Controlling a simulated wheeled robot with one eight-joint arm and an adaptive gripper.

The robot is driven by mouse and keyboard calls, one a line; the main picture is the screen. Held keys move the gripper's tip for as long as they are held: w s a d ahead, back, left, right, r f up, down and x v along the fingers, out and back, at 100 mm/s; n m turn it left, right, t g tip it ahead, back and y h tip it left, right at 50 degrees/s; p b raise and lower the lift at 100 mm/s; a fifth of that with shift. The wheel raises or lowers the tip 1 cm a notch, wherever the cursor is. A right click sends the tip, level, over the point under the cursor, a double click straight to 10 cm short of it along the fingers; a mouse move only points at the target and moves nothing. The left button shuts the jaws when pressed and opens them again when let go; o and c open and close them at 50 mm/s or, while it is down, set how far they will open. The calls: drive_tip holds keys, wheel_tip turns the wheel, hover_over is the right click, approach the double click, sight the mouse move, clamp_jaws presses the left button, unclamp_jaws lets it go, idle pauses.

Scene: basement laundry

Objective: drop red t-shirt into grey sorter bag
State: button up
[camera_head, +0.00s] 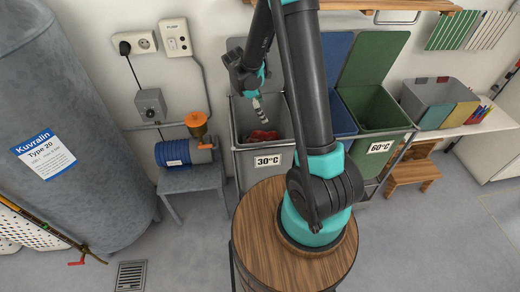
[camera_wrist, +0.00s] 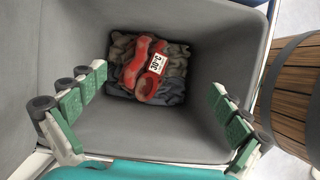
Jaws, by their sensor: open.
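The grey sorter bag (camera_head: 241,118), with a 30°C label on its front, stands open in the rack; its inner wall also shows in the wrist view (camera_wrist: 215,45). The red t-shirt (camera_head: 264,136) lies inside it, and in the wrist view the crumpled red cloth (camera_wrist: 140,58) rests on grey and dark clothes at the bottom, with a 30°C tag on it. My gripper (camera_head: 257,103) is over the bag's mouth, pointing down. Its fingers are spread wide with nothing between them, and it is apart from the shirt.
A blue bag (camera_head: 338,112) and a green 60°C bag (camera_head: 375,108) stand to the right. A blue pump (camera_head: 182,152) on a grey stand is to the left. A wooden barrel (camera_wrist: 295,90) is close by the bag at the right of the wrist view.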

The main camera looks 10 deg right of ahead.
drive_tip(key=shift+r, duration=0.1)
drive_tip(key=v, duration=1.2)
drive_tip(key=shift+s, duration=0.1)
